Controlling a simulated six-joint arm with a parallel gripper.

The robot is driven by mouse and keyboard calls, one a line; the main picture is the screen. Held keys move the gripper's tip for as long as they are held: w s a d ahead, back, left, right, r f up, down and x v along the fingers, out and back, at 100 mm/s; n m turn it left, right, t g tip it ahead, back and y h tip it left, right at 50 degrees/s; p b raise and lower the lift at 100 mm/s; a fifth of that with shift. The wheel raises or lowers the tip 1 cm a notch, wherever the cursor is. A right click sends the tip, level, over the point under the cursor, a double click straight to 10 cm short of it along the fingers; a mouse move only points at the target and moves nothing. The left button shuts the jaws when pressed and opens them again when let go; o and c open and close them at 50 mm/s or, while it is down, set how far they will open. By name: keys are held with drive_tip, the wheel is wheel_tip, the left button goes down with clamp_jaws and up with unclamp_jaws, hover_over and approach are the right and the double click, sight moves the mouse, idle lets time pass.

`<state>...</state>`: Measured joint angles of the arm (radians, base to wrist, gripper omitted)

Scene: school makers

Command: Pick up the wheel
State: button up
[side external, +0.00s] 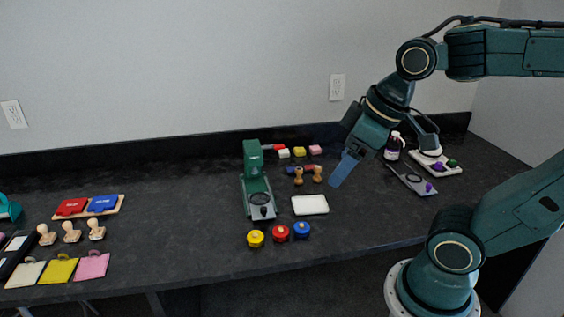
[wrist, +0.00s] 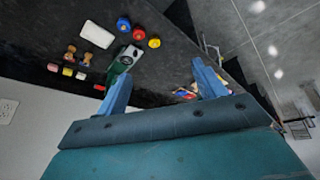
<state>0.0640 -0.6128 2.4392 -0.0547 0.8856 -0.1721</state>
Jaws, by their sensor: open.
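Three small round wheel-like pieces stand in a row near the table's front edge: yellow (side external: 255,239), red (side external: 280,233) and blue (side external: 301,229). They also show at the top of the wrist view as blue (wrist: 124,24), red (wrist: 139,33) and yellow (wrist: 154,42). I cannot tell which thing is the wheel. My gripper (side external: 344,171) is above the table, behind and to the right of this row, apart from it. In the wrist view its two blue fingers (wrist: 158,73) are spread wide with nothing between them.
A green press (side external: 254,160) stands behind the row, with a white tray (side external: 309,205) to its right. Brown knobbed pieces (side external: 308,176) are behind the tray. A dark bottle (side external: 393,148) and a grey plate (side external: 408,182) are at right. Stamps (side external: 71,232) stand at left.

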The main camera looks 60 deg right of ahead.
drive_tip(key=w+d+f+n+g+y, duration=0.2)
drive_tip(key=w+d+f+n, duration=0.4)
drive_tip(key=w+f, duration=0.3)
drive_tip(key=w+d+f+n+g+y, duration=0.2)
drive_tip(key=w+d+f+n, duration=0.5)
drive_tip(key=w+f, duration=0.1)
drive_tip(key=shift+w+d+f+n, duration=0.3)
drive_tip(key=shift+w+f+n, duration=0.1)
drive_tip(key=shift+f, duration=0.4)
drive_tip(key=shift+f, duration=0.1)
hover_over(281, 228)
drive_tip(key=d, duration=0.2)
drive_tip(key=f, duration=0.7)
drive_tip(key=shift+s+f, duration=0.1)
drive_tip(key=shift+s, duration=0.25)
drive_tip(key=shift+f, duration=0.25)
drive_tip(key=shift+x, duration=2.6)
